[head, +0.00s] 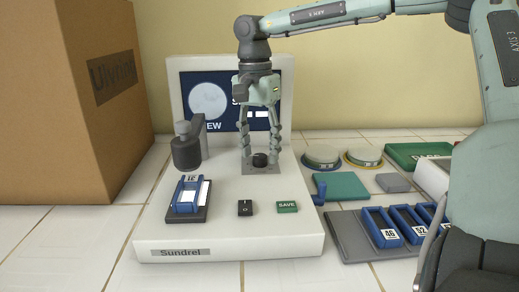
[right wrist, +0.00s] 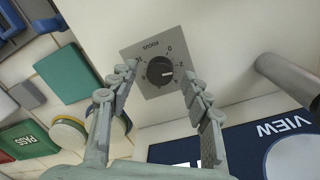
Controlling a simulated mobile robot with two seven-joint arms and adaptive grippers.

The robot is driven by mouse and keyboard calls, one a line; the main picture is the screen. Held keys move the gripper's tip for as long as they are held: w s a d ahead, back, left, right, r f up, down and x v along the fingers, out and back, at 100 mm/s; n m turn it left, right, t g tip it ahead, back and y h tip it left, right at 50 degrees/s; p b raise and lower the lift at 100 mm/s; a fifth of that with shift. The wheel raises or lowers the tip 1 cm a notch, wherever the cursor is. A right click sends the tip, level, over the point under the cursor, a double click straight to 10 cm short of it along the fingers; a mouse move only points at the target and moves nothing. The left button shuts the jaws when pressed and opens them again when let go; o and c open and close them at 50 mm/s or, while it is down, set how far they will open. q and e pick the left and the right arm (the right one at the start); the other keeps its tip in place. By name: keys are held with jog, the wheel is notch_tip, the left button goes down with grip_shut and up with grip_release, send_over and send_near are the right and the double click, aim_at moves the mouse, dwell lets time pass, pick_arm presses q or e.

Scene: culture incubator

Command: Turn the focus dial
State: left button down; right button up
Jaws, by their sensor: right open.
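The focus dial (head: 260,160) is a small black knob on a grey square plate on the white Sundrel instrument (head: 230,235). In the right wrist view the dial (right wrist: 160,71) shows a white pointer mark and the printed word FOCUS. My right gripper (head: 260,150) points straight down over the dial, fingers apart on either side of it. In the right wrist view the open fingers (right wrist: 157,85) frame the dial, with gaps to both sides and nothing held. I cannot tell how far above the plate the fingertips are. My left gripper is not in view.
A screen (head: 210,100) stands behind the gripper. A dark microscope-like part (head: 187,150) and a blue holder (head: 187,196) are left of the dial. A black switch (head: 245,208) and green SAVE button (head: 287,207) sit in front. A cardboard box (head: 60,110) stands left; dishes and racks lie right.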

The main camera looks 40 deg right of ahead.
aim_at(257, 155)
notch_tip(257, 155, up, 11)
jog(key=shift+w+r, duration=0.2)
jog(key=shift+w, duration=0.1)
jog(key=shift+a, duration=0.1)
dwell(0.4)
